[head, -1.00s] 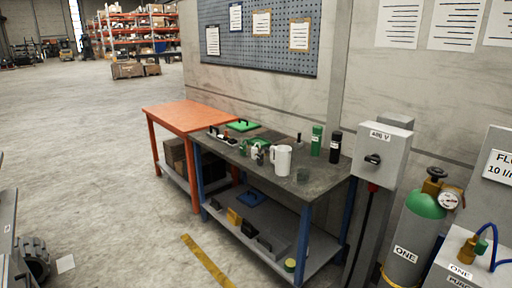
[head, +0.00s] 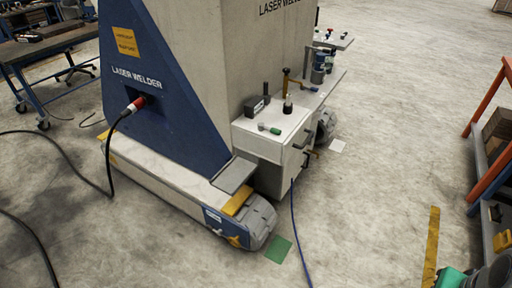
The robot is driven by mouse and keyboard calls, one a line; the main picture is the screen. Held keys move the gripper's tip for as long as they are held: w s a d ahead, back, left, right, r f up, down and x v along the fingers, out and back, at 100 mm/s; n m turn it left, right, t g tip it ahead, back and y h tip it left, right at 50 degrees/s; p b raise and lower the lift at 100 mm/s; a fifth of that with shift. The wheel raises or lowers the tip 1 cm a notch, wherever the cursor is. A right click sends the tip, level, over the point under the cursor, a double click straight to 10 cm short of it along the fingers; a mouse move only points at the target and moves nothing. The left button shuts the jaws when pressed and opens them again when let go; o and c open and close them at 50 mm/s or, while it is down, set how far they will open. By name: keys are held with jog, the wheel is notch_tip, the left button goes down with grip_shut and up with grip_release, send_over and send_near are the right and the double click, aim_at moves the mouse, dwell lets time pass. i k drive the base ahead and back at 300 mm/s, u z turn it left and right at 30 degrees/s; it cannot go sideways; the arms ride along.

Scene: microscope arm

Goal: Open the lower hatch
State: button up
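No part clearly marked as the lower hatch shows in the head view. A tall blue and beige machine (head: 172,100) lettered LASER WELDER fills the middle left. A small white cabinet (head: 262,148) is at its right side, with dark handles (head: 305,138) on its right face. That face is seen at a steep angle, so I cannot tell whether any panel there is a hatch or whether it is open. My gripper is not in view.
A black cable (head: 65,150) and a blue hose (head: 297,225) lie on the floor. A low white base with a grey wheel (head: 258,222) juts forward. The concrete floor (head: 390,130) between is mostly clear.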

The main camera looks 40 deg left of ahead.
aim_at(293, 165)
jog(key=u, duration=0.8)
jog(key=i, duration=1.25)
jog(key=z, duration=1)
jog(key=i, duration=1.85)
jog(key=u, duration=3.9)
